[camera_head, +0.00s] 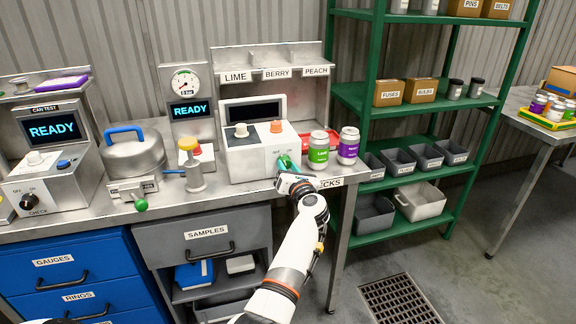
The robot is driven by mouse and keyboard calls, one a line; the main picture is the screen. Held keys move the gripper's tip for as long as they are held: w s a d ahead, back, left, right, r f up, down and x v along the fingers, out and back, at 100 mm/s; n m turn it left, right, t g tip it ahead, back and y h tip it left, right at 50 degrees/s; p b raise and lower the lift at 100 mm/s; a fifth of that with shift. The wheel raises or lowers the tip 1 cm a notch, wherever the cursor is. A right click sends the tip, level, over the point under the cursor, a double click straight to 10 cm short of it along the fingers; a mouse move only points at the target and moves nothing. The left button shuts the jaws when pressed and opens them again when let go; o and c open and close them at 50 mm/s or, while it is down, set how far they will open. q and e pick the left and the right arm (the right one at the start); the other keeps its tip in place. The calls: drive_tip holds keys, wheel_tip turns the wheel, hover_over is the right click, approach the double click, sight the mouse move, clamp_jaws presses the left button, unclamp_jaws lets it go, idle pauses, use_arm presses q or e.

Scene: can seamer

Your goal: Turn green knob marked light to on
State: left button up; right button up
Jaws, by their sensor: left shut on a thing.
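The green knob (284,161) is on the lower right front of a white control box (243,160) on the steel bench. Small off/on lettering shows just above it, but the knob's pointing direction is too small and too covered to tell. The box's display (253,112) is dark. My left gripper (287,174) reaches up from below and is shut on the green knob, hiding part of it and any label beneath. My right gripper is not in view.
Green-labelled (318,151) and purple-labelled (348,147) cans stand close to the right of my gripper. A capping stand (193,168) is at left. Green shelving (368,100) stands at right.

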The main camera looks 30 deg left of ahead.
use_arm(q)
drive_tip(key=m+p, duration=0.3)
drive_tip(key=m, duration=0.2)
drive_tip(key=shift+r+m+p, duration=0.1)
drive_tip(key=shift+m+p, duration=1.25)
drive_tip(key=shift+m, duration=0.95)
drive_tip(key=o, duration=1)
drive_tip(key=shift+f, duration=0.2)
